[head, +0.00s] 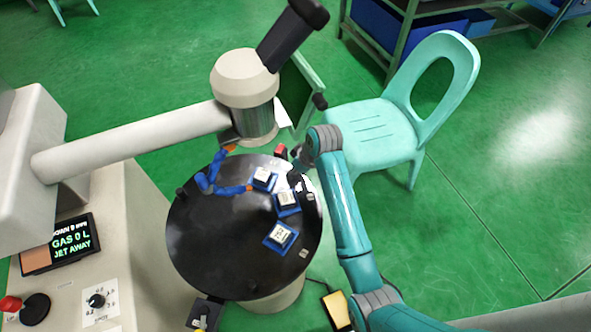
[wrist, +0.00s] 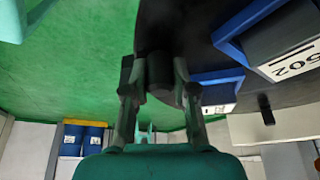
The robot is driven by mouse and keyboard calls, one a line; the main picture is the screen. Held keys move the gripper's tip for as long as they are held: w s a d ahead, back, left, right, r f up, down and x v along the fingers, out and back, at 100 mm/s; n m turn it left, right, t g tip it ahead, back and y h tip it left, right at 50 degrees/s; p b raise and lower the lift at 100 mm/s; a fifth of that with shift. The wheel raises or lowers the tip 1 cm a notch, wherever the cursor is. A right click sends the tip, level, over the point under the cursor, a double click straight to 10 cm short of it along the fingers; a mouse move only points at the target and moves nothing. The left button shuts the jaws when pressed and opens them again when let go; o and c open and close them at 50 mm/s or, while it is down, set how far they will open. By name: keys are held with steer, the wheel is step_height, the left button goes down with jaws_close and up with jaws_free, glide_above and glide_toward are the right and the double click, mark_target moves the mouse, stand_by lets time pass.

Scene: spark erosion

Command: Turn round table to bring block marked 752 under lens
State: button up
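The round black table (head: 215,245) bears several blocks in blue trays: one near the lens (head: 264,179), one in the middle (head: 287,202) and one nearer the front (head: 280,237). Their marks are too small to read in the head view. In the wrist view one block's label (wrist: 293,62) reads 502; I cannot make out 752. The lens (head: 254,122) hangs over the table's far edge. My gripper (wrist: 161,78) is at the table's right rim, its fingers on both sides of a dark upright peg (wrist: 160,72) and seemingly closed on it.
Other pegs stand on the rim, one at the left (head: 181,193). A blue jointed hose (head: 215,186) lies above the table near the lens. A turquoise chair (head: 375,130) stands behind my arm. A control cabinet with a display (head: 70,240) is at left.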

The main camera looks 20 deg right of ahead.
mark_target(279, 166)
jaws_close()
steer(key=shift+w+a, duration=0.15)
steer(key=shift+w, duration=0.15)
steer(key=w+n, duration=0.1)
steer(key=w+a+n, duration=0.1)
steer(key=w, duration=0.1)
steer(key=w+a+n+y, duration=0.1)
steer(key=shift+w+a+g, duration=0.15)
steer(key=shift+g, duration=0.25)
steer(key=o, duration=0.9)
jaws_free()
